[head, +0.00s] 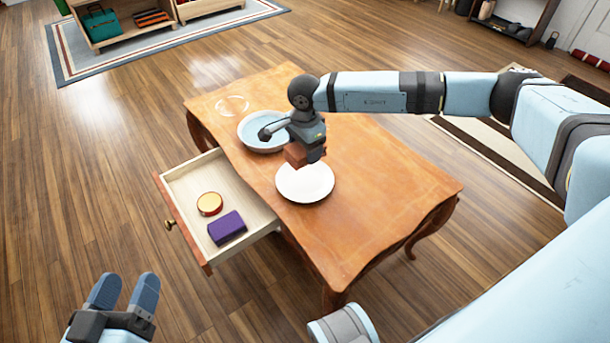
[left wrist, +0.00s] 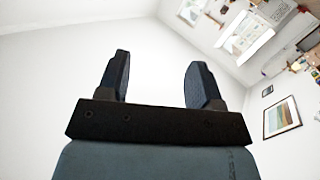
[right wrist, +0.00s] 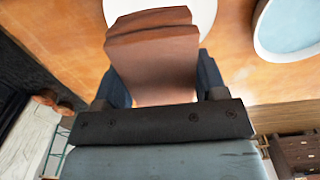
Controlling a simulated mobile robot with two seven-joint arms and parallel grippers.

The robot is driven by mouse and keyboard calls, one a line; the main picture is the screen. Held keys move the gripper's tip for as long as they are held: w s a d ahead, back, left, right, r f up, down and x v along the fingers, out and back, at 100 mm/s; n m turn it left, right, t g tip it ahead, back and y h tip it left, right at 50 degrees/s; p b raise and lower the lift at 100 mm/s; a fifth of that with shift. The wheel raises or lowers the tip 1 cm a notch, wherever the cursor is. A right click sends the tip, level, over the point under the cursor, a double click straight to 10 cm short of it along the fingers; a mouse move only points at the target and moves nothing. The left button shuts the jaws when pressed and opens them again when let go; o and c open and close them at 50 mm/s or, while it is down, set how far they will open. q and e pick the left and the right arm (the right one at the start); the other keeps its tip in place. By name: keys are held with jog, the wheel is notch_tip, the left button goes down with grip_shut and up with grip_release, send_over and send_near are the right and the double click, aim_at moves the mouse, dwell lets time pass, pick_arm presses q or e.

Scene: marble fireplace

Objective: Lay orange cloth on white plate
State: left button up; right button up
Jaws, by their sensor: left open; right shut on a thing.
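The folded orange-brown cloth (head: 295,155) is held in my right gripper (head: 309,152), just above the far part of the white plate (head: 306,185). In the right wrist view the cloth (right wrist: 155,58) sits between the two dark fingers, with the white plate (right wrist: 120,8) partly hidden beyond it. I cannot tell whether the cloth touches the plate. The plate lies on the wooden table (head: 385,190). My left gripper (head: 125,292) is open and empty, low at the left over the floor; its spread fingers also show in the left wrist view (left wrist: 155,82).
A pale blue bowl (head: 255,137) stands behind the plate, and a clear glass dish (head: 232,104) lies farther back. The open drawer (head: 185,192) sticks out left, holding a round orange-topped tin (head: 210,203) and a purple folded cloth (head: 227,227). The table's right part is clear.

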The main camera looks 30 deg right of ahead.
notch_tip(320, 180, down, 3)
jog(key=shift+f+b, duration=0.1)
jog(key=shift+b, duration=0.2)
jog(key=b, duration=0.2)
send_over(305, 181)
notch_tip(305, 181, down, 5)
jog(key=shift+r, duration=0.1)
jog(key=shift+f, duration=0.7)
jog(key=o, duration=0.9)
pick_arm(q)
jog(key=shift+w+a+f+m, duration=0.3)
jog(key=shift+w+f+m, duration=0.25)
jog(key=shift+w+m, duration=0.2)
pick_arm(e)
jog(key=shift+o, duration=0.2)
jog(key=shift+r, duration=0.1)
